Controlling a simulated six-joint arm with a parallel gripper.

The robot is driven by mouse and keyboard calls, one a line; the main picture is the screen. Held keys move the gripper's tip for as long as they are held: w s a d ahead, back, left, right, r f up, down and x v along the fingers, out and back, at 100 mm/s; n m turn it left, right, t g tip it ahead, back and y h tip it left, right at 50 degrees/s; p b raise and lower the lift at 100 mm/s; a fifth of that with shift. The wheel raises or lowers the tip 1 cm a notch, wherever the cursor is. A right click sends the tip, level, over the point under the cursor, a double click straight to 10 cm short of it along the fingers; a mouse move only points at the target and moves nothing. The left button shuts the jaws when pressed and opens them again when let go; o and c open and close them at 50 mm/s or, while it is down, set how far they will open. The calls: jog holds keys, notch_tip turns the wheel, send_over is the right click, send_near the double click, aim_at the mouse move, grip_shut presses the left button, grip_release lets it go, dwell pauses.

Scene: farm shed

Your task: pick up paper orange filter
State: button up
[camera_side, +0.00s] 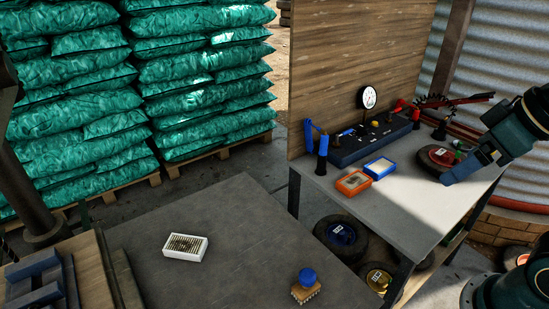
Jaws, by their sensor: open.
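The orange-framed paper filter (353,183) lies flat on the light grey workbench (400,213), near its left front edge. A similar blue-framed filter (379,168) lies just behind it to the right, close by. My gripper (462,172) is at the right side of the bench, over or beside a dark round part with a red centre (437,156). It is open and well to the right of the orange filter. I cannot tell whether its fingers touch the round part.
A dark control box with a gauge (369,97) stands at the back of the bench against a wooden panel (350,60). A lower dark table (235,235) at left holds a white-framed filter (184,247) and a blue-knobbed brush (306,284). Wheels sit under the bench.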

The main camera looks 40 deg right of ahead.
jog(key=shift+w+r, duration=0.1)
jog(key=shift+w, duration=0.05)
jog(key=n+g, duration=0.6)
jog(key=n, duration=1.2)
send_over(357, 178)
notch_tip(357, 178, down, 19)
jog(key=shift+f, duration=4.25)
